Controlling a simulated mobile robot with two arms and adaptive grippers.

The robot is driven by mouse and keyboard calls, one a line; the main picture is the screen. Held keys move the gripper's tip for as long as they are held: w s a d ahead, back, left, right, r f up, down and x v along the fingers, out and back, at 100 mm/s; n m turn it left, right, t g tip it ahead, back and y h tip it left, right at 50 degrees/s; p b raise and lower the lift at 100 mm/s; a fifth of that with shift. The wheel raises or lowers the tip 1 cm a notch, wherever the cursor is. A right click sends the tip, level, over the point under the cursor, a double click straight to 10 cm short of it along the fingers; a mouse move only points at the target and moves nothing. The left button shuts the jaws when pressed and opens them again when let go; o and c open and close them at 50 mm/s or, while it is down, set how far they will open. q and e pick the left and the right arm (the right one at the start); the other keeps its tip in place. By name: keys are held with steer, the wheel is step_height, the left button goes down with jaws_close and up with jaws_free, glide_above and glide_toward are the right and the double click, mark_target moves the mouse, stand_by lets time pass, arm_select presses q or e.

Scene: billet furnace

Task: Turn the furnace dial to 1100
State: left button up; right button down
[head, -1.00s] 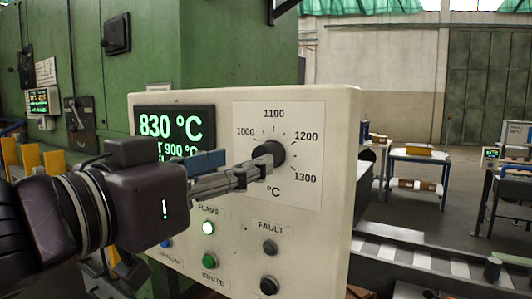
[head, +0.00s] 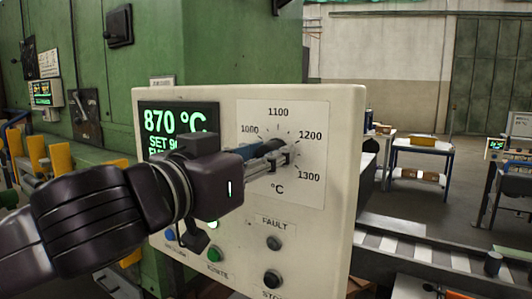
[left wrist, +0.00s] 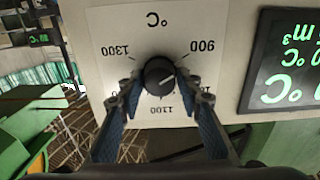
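The furnace dial is a round black knob (head: 266,148) on a white scale plate (head: 312,190), which shows 1000, 1100, 1200 and 1300. In the left wrist view the scale is upside down, and the knob (left wrist: 159,76) has a pale pointer mark that points towards the 900 to 1000 side. My left gripper (head: 282,160) is at the knob and partly covers it. In the left wrist view its fingers (left wrist: 158,82) stand apart, one on each side of the knob; firm contact does not show. The display (head: 178,122) reads 870 °C; its set line, starting 90, is partly hidden. My right gripper is not in view.
Below the dial on the cream panel (head: 345,130) are a green button (head: 214,254), a dark FAULT lamp (head: 274,243) and a black stop button (head: 272,279). A roller conveyor (head: 425,252) runs behind at the right. A blue-framed table (head: 421,150) stands farther back.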

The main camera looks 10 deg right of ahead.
arm_select(q)
steer(key=c, duration=0.6)
steer(key=shift+o, duration=0.2)
steer(key=shift+m, duration=0.3)
